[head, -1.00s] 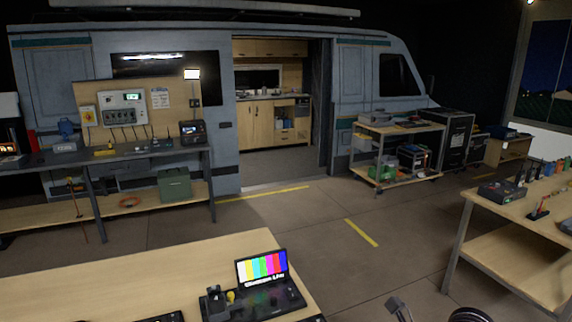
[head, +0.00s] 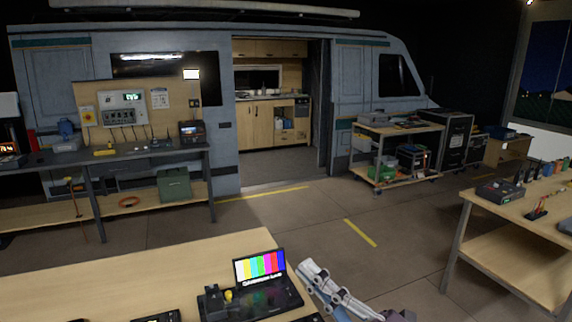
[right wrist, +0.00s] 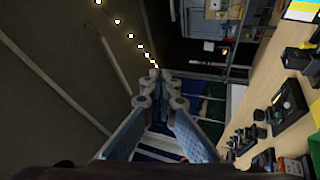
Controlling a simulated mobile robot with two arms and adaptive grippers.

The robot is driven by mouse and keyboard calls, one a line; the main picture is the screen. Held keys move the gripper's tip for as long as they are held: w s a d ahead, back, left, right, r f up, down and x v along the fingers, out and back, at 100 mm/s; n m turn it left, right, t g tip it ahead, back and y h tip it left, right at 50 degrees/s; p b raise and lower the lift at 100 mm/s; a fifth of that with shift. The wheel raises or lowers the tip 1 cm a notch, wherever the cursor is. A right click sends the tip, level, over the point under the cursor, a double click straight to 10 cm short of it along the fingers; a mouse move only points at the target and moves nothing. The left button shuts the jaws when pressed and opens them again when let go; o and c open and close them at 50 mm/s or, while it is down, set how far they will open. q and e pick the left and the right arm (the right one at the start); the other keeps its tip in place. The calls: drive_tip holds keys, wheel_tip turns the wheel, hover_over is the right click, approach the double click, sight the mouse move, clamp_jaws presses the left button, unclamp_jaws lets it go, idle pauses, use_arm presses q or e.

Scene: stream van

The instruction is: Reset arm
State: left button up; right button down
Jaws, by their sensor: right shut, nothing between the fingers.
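My right gripper (head: 308,272) shows at the bottom of the head view, just right of the near table's corner. It is shut and empty, and its fingers point up and to the left. In the right wrist view the fingertips of this gripper (right wrist: 158,88) meet, with nothing between them. It is close beside the console with the colour-bar screen (head: 260,266); whether they touch cannot be told. My left gripper is out of view.
The near table (head: 130,275) holds the console and some dark devices at its front edge. A second table (head: 505,212) stands at the right. A van (head: 345,90) and a workbench (head: 60,158) stand behind. The floor (head: 300,218) between is clear.

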drive_tip(key=w+d+f+m+t+h, duration=0.2)
drive_tip(key=d+f+m+h, duration=0.1)
drive_tip(key=d+m+h, duration=0.4)
drive_tip(key=w+d+f+m+t+h, duration=0.2)
drive_tip(key=d+f+m+t+h, duration=0.1)
drive_tip(key=d+m+h, duration=0.4)
drive_tip(key=s+d+f+m+g+h, duration=0.2)
drive_tip(key=d+f+m+g, duration=0.15)
drive_tip(key=f, duration=0.45)
drive_tip(key=s+d+f+m+g+h, duration=0.25)
drive_tip(key=f+m+g, duration=0.2)
drive_tip(key=f, duration=0.25)
drive_tip(key=s+a+f+m+g+y, duration=0.1)
drive_tip(key=s+a+f+g+y, duration=0.1)
drive_tip(key=s+f+g, duration=0.55)
drive_tip(key=s+a+f+m+g+y, duration=0.1)
drive_tip(key=s+a+f+g, duration=0.1)
drive_tip(key=s+f, duration=1)
drive_tip(key=s+f+g, duration=0.1)
drive_tip(key=s+f, duration=0.1)
drive_tip(key=f, duration=1)
drive_tip(key=s+f, duration=0.2)
drive_tip(key=f, duration=1.1)
drive_tip(key=s+d+f+g, duration=0.1)
drive_tip(key=s+d+f, duration=0.2)
drive_tip(key=s+f, duration=1.1)
drive_tip(key=s, duration=0.3)
drive_tip(key=shift+d+f, duration=0.15)
drive_tip(key=shift+f, duration=0.2)
